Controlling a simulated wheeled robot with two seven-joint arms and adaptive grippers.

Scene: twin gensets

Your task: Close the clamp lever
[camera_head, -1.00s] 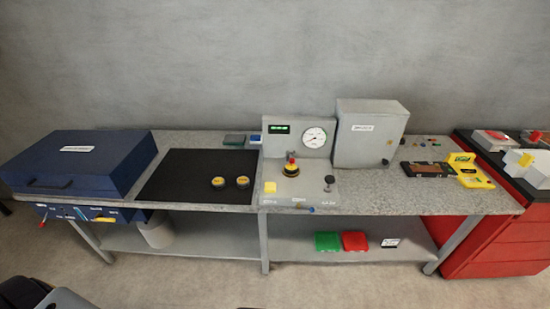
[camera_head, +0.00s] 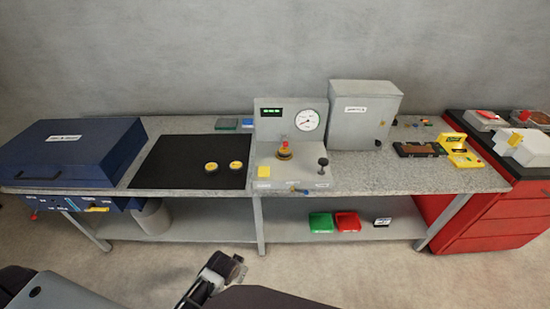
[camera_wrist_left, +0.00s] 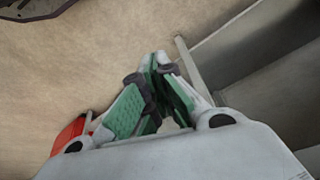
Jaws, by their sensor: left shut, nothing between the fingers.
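The grey test stand (camera_head: 291,150) sits at the middle of the bench. On its base, a yellow and black part with a red top (camera_head: 284,150) is seated, and a small lever with a black knob (camera_head: 323,163) stands upright to its right. I cannot tell for sure which of these is the clamp lever. My left gripper (camera_head: 238,268) is below the bench's front edge, well away from the stand. In the left wrist view its green-padded fingers (camera_wrist_left: 158,62) are shut and empty. My right gripper is not in view.
The bench (camera_head: 400,180) has a blue case (camera_head: 70,155) at left, a black mat (camera_head: 160,162) with two yellow-black rings, and a grey cabinet (camera_head: 363,113). Green (camera_head: 321,222) and red (camera_head: 347,222) bins stand on the lower shelf. A red drawer cabinet (camera_head: 480,220) stands at right.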

